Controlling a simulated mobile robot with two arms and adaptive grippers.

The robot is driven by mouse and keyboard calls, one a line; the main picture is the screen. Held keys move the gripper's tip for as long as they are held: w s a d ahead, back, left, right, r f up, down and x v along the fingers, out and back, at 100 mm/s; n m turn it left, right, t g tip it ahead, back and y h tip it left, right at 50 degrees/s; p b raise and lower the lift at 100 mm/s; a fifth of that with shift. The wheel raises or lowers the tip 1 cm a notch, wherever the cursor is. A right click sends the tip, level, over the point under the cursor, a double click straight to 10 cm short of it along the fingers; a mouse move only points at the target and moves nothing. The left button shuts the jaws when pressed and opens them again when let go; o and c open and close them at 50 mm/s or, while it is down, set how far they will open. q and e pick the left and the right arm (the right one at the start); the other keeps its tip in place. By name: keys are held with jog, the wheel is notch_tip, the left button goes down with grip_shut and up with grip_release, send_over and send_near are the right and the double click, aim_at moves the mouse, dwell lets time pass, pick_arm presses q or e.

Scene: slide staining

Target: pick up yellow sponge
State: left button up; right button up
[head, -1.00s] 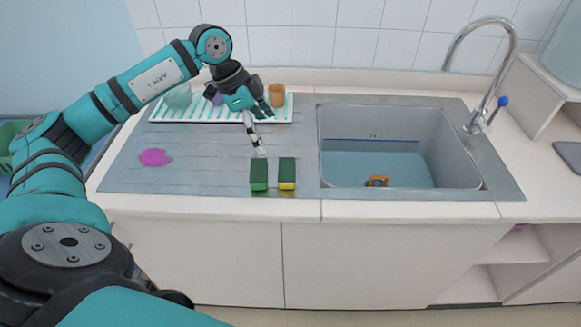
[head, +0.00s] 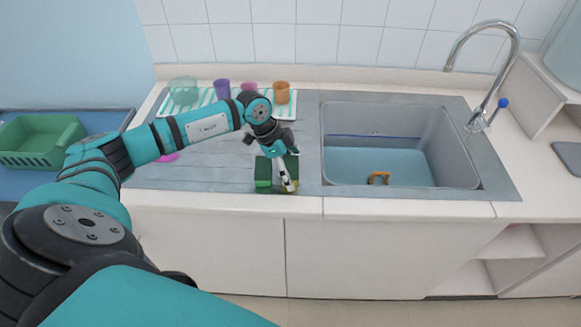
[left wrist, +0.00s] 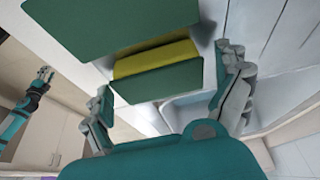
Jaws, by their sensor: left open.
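The yellow sponge (head: 293,168) has a green scouring layer on top and lies near the counter's front edge, left of the sink. My left gripper (head: 285,180) is over it, partly hiding it. In the left wrist view, the sponge's yellow body (left wrist: 155,60) shows between the two open fingers of my left gripper (left wrist: 165,92), with a gap on at least one side. A second, green sponge (head: 263,172) lies just to its left. A teal arm with my right gripper (left wrist: 45,75) shows small at the left wrist view's left edge; its opening is unclear.
A striped drying mat (head: 200,100) with several cups lies behind. A pink item (head: 168,157) is partly hidden by my arm.

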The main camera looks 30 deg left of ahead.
aim_at(295, 168)
pick_arm(q)
jog(key=shift+f, duration=0.1)
jog(key=c, duration=0.7)
pick_arm(e)
jog(key=shift+w+d, duration=0.1)
jog(key=shift+w, duration=0.25)
pick_arm(q)
jog(key=shift+r+b, duration=0.45)
jog(key=shift+r, duration=0.35)
jog(key=shift+s+d+r+b, duration=0.15)
jog(key=shift+r+b, duration=0.3)
jog(key=shift+r, duration=0.5)
jog(key=s+d+r+b, duration=0.1)
jog(key=s+d, duration=0.8)
jog(key=d, duration=0.3)
jog(key=shift+s+d+r, duration=0.2)
jog(key=shift+s+r, duration=0.15)
pick_arm(e)
jog(key=shift+s+f, duration=0.15)
jog(key=shift+f, duration=1.2)
